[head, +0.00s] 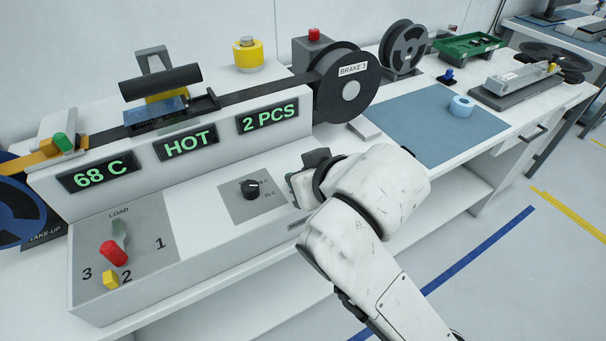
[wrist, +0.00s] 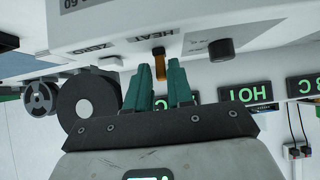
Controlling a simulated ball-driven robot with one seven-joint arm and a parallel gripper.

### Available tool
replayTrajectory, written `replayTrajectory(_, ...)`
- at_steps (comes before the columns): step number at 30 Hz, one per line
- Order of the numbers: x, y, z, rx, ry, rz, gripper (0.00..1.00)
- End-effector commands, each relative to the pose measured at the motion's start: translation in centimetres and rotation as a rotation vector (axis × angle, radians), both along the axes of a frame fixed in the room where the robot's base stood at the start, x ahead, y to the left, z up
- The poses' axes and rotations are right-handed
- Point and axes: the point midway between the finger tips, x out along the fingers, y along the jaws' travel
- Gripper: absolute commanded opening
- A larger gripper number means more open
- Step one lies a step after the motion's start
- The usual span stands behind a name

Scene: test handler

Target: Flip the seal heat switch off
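The seal heat switch (wrist: 161,70) shows in the wrist view as a small orange-brown lever on a dark base, beside the upside-down HEAT label (wrist: 153,38) on the white panel. My gripper (wrist: 159,64) is open, with its two teal fingers apart. The lever appears in the gap between the fingertips; I cannot tell whether either finger touches it. In the head view my wrist hides the switch and most of the fingers. The display (head: 190,143) reads HOT, and the one beside it (head: 101,176) reads 68 C.
A black dial (head: 250,188) sits left of my wrist; it also shows in the wrist view (wrist: 221,49). The red-knobbed LOAD lever (head: 114,252) is at the front left. The BRAKE reel (head: 351,91) stands behind. A blue mat (head: 425,120) lies to the right.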

Motion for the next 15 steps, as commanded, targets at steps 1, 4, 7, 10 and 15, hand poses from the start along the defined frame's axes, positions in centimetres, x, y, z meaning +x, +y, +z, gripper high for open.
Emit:
replayTrajectory(1, 0.01, 0.01, 0.04, 0.001, -0.001, 0.0, 0.27)
replayTrajectory(4, 0.02, 0.02, 0.11, 0.001, -0.003, 0.001, 0.36)
replayTrajectory(7, 0.01, 0.03, 0.15, 0.002, -0.003, 0.001, 0.38)
replayTrajectory(10, 0.02, 0.03, 0.18, 0.003, -0.004, 0.001, 0.38)
replayTrajectory(15, -0.44, -0.26, 0.72, 0.004, -0.005, 0.001, 0.38)
